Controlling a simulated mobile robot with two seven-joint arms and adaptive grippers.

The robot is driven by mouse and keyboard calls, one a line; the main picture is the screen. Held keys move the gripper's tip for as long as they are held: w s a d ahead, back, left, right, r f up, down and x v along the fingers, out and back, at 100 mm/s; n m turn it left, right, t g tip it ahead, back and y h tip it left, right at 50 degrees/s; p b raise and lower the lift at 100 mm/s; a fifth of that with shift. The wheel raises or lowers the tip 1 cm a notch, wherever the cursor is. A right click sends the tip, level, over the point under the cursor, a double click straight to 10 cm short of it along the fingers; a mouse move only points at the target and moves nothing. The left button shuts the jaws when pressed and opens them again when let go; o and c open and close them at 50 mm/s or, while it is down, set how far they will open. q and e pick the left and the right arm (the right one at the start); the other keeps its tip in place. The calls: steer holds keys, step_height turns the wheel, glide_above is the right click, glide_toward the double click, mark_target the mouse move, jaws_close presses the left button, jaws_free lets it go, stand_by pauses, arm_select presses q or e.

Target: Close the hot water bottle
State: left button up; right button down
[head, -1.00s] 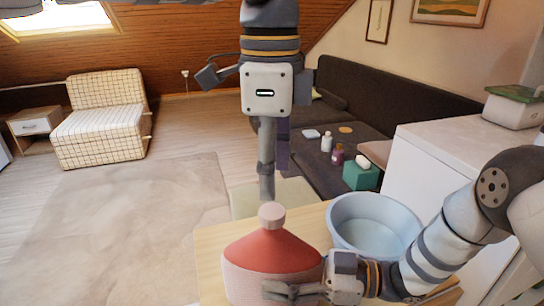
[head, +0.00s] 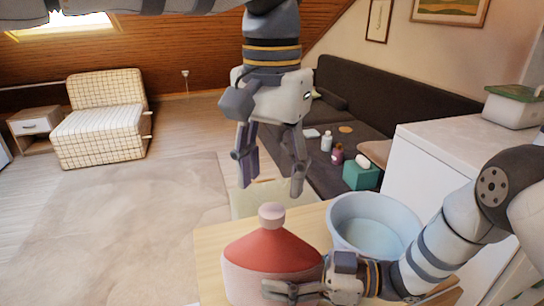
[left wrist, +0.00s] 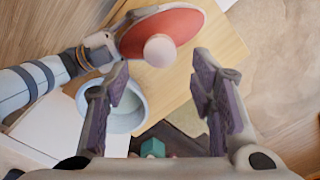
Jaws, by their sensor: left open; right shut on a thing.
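The hot water bottle (head: 268,254) is red and pale pink and stands upright on the wooden table. A pale pink round cap (head: 271,215) sits at the top of its neck; I cannot tell how tightly. My right gripper (head: 275,290) is shut on the lower front of the bottle. My left gripper (head: 270,190) is open and empty, pointing down just above and behind the cap. In the left wrist view the cap (left wrist: 160,50) and the red bottle (left wrist: 185,22) show beyond and between the open fingers (left wrist: 168,100), apart from them.
A light blue basin (head: 375,228) stands on the table (head: 210,262) right of the bottle. A dark sofa (head: 385,110) with small bottles and a teal box (head: 360,175) is behind. A white cabinet (head: 440,150) is at right. The left floor is open.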

mark_target(272, 210)
arm_select(q)
step_height(272, 210, down, 6)
steer(key=shift+r, duration=0.1)
jaws_close()
steer(key=m, duration=0.5)
steer(key=shift+o, duration=0.6)
jaws_free()
